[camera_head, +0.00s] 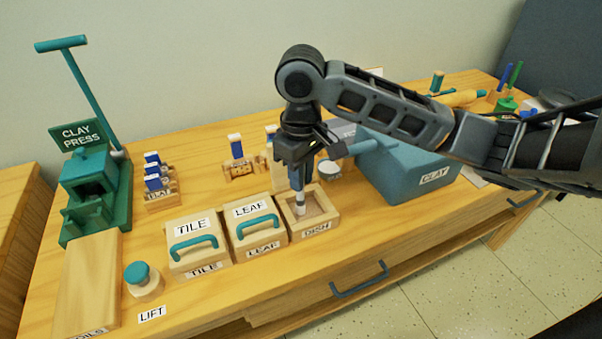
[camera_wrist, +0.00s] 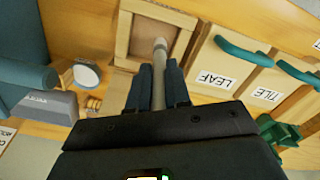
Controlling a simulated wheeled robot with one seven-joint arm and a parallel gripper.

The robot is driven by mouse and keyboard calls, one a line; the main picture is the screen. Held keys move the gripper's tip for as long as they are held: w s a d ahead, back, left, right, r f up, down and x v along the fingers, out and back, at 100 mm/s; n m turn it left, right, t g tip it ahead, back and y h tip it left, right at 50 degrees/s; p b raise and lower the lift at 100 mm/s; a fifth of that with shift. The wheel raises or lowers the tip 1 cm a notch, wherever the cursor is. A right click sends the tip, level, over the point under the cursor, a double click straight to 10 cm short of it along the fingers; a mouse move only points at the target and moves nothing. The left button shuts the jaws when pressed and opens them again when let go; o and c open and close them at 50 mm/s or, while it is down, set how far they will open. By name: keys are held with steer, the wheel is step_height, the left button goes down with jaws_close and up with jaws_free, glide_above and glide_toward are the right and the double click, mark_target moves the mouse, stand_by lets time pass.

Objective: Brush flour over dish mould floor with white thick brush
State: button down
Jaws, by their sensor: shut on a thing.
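The dish mould (camera_head: 323,224) is an open square wooden box labelled DISH at the table's front middle, to the right of the LEAF mould. Its recessed floor shows in the wrist view (camera_wrist: 150,38), where no lid covers it. My gripper (camera_head: 297,178) points down over the mould and is shut on the brush (camera_head: 300,203), which has a pale thick tip and a grey handle. In the wrist view the brush (camera_wrist: 160,62) reaches from between the fingers (camera_wrist: 158,85) to the mould. The tip is at or just above the floor; contact is unclear. I cannot make out flour.
Lidded LEAF (camera_head: 257,228) and TILE (camera_head: 195,245) moulds stand left. A blue CLAY box (camera_head: 408,180) stands close on the right. A small round white-topped pot (camera_head: 330,169) sits behind the dish mould. The green clay press (camera_head: 95,195) is at far left.

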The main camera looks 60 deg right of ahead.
steer(key=shift+s+d, duration=0.1)
steer(key=shift+s, duration=0.05)
steer(key=shift+s+d, duration=0.15)
steer(key=shift+d, duration=0.05)
steer(key=shift+d, duration=0.1)
steer(key=shift+s+d, duration=0.25)
steer(key=shift+d, duration=0.1)
steer(key=shift+d, duration=0.1)
steer(key=shift+s+d+r, duration=0.1)
steer(key=shift+s+d, duration=0.15)
steer(key=shift+a, duration=0.1)
stand_by(0.3)
steer(key=shift+w+a+p, duration=0.3)
